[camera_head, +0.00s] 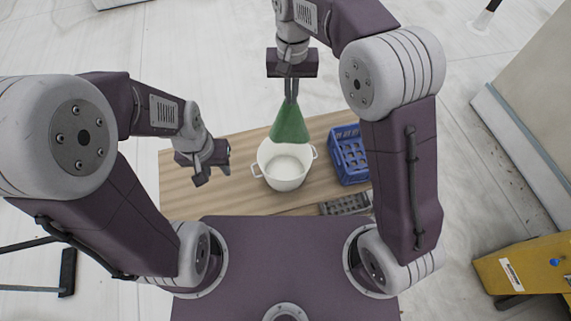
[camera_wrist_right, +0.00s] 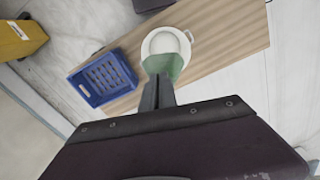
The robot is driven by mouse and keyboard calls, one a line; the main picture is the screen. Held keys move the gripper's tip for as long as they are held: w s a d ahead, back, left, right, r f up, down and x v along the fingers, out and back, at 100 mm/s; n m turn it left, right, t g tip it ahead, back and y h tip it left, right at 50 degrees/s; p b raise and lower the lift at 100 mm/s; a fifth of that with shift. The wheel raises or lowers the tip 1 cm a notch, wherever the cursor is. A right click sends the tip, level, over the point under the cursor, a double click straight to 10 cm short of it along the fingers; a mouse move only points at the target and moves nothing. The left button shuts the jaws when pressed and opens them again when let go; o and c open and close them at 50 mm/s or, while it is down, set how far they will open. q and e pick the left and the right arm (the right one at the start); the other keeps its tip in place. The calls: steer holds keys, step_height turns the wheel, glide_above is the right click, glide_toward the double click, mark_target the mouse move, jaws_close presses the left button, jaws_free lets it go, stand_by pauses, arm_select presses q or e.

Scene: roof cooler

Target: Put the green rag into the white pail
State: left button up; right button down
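The green rag (camera_head: 289,124) hangs in a cone from my right gripper (camera_head: 291,98), which is shut on its top. In the head view the rag's lower edge overlaps the far rim of the white pail (camera_head: 268,155). The pail stands on a wooden table, open side up, and looks empty. In the right wrist view the rag (camera_wrist_right: 160,66) covers part of the pail (camera_wrist_right: 150,45); I cannot tell how high above it the rag is. My left gripper (camera_head: 216,168) is left of the pail, apart from it; its finger gap is unclear.
A blue crate (camera_head: 350,178) stands right of the pail on the wooden table (camera_head: 185,200). A grey slotted tray (camera_head: 345,205) lies in front of the crate. A yellow box (camera_head: 520,268) is at the lower right. The table left of the pail is bare apart from my left gripper above it.

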steer(key=shift+f, duration=0.1)
step_height(320, 180, down, 34)
steer(key=b, duration=2.1)
steer(key=shift+b, duration=0.3)
stand_by(1.8)
steer(key=w+a+f, duration=0.1)
steer(key=w+f, duration=0.3)
steer(key=shift+w+a+p, duration=0.15)
steer(key=shift+a+p, duration=0.15)
steer(key=shift+a, duration=0.05)
stand_by(1.0)
steer(key=c, duration=1.6)
jaws_free()
